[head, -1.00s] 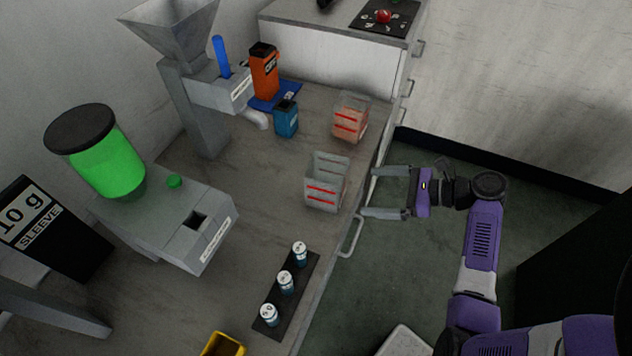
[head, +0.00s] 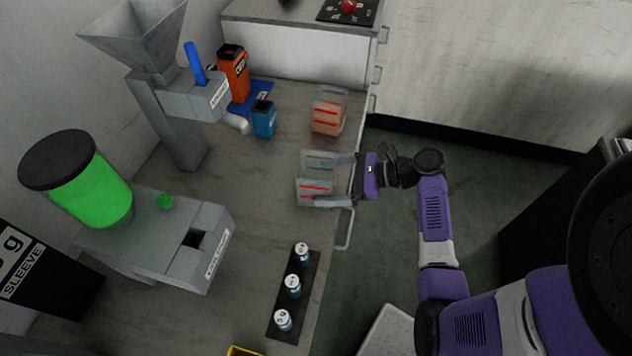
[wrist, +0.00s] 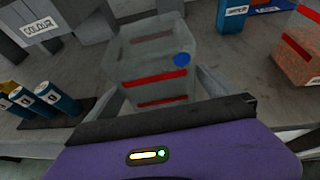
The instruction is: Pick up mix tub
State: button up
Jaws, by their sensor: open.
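The mix tub looks to be the clear, empty-looking tub with red lines (head: 317,168) near the bench's right edge. It stands upright, and it fills the upper middle of the wrist view (wrist: 150,62), where a blue dot shows on its right side. My gripper (head: 323,181) is open, with one finger along each side of the tub. A small gap seems to remain beside the fingers, but I cannot tell whether either one touches. The tub's base is partly hidden in the wrist view by my gripper body.
A similar tub with pinkish contents (head: 328,117) stands behind. A blue container (head: 263,120) and an orange container (head: 233,75) are at the back left. A black rack with three small cans (head: 293,287) lies in front. A dispenser with a green tank (head: 100,190) stands at left.

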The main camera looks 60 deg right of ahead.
jog(key=shift+x, duration=1.7)
jog(key=shift+a, duration=0.1)
jog(key=c, duration=1.3)
jog(key=shift+r, duration=0.1)
